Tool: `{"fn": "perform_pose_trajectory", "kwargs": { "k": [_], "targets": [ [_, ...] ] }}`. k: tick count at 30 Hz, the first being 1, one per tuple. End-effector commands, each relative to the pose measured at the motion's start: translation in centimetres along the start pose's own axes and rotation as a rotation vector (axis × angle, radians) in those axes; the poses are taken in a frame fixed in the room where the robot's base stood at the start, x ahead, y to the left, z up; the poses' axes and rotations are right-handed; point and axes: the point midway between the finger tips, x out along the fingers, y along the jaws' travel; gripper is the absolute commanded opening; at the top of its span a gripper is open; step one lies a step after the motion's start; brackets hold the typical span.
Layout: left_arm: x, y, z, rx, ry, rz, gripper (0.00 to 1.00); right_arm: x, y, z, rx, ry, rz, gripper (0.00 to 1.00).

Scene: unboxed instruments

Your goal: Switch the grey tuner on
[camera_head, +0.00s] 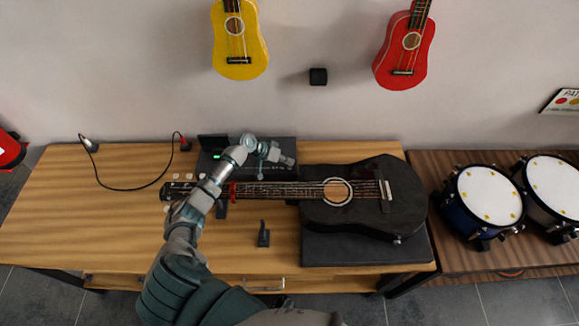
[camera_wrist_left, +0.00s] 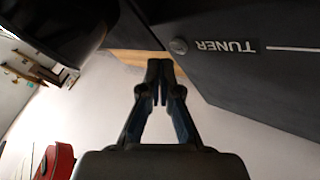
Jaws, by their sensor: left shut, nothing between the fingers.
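The tuner is a dark grey box (camera_head: 286,146) near the back of the wooden table, partly hidden behind my left arm in the head view. My right gripper is not in view.
A black guitar (camera_head: 318,216) lies on a dark case (camera_head: 360,252), its neck passing behind my left arm. A black cable (camera_head: 130,188) lies at the left back. A small black stand (camera_head: 263,236) is in front of the neck. Drums (camera_head: 488,194) stand at the right.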

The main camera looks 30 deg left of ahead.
Motion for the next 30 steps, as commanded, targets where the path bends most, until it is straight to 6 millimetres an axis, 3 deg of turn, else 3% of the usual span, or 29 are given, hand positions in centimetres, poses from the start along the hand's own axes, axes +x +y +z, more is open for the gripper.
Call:
{"fn": "perform_pose_trajectory", "kwargs": {
  "k": [14,30],
  "targets": [
    [-3.9,2.8,-2.8,0.001,0.001,0.0,0.0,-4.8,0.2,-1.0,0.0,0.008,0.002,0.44],
    [-3.9,2.8,-2.8,0.0,0.0,0.0,0.0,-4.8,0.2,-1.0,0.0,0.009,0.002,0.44]
  ]
}}
